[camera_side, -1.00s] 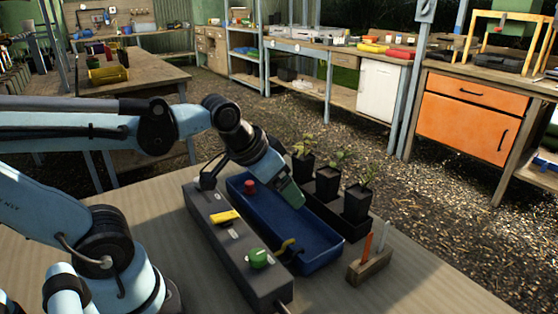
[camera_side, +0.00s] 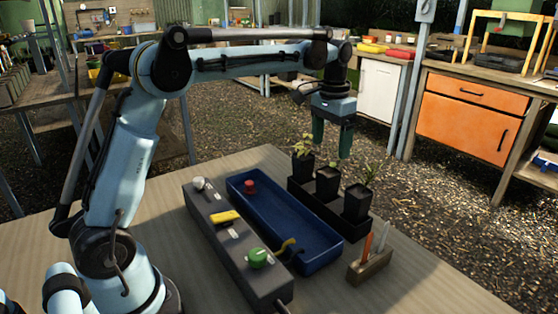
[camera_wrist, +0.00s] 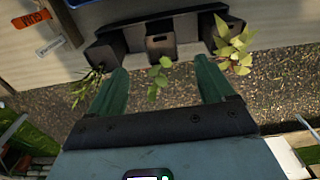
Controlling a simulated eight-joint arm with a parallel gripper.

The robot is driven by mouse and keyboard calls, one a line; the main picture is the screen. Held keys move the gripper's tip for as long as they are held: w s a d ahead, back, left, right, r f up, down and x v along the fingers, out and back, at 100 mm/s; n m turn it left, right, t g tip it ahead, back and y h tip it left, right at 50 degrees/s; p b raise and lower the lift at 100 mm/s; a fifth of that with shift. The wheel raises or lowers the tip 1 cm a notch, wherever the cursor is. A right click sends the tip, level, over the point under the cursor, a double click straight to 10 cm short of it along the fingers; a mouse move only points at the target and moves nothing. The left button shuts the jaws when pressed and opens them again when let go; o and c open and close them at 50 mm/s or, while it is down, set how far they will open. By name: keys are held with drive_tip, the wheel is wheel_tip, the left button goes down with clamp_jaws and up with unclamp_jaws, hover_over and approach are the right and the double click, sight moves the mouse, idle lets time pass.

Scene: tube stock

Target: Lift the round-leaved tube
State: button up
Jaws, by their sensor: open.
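The round-leaved tube (camera_side: 328,184) is a square black pot with a small green plant, the middle of three in a row. In the wrist view its rounded green leaves (camera_wrist: 160,74) show between my fingers, apart from them. My gripper (camera_side: 333,138) has green fingers pointing down above and behind the row. It also shows in the wrist view (camera_wrist: 160,84), open and empty. A narrow-leaved tube (camera_side: 357,203) stands on the near side, and a tube with pointed yellow-green leaves (camera_side: 303,168) on the far side. All three stand in a black rack (camera_side: 325,211).
A wooden block (camera_side: 371,266) with upright labels stands near the rack's near end.

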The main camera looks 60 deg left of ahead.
sight(327, 184)
drive_tip(key=shift+w+a+f, duration=0.15)
drive_tip(key=shift+w+f, duration=0.2)
drive_tip(key=shift+f, duration=0.4)
wheel_tip(327, 184, down, 11)
drive_tip(key=shift+f, duration=0.1)
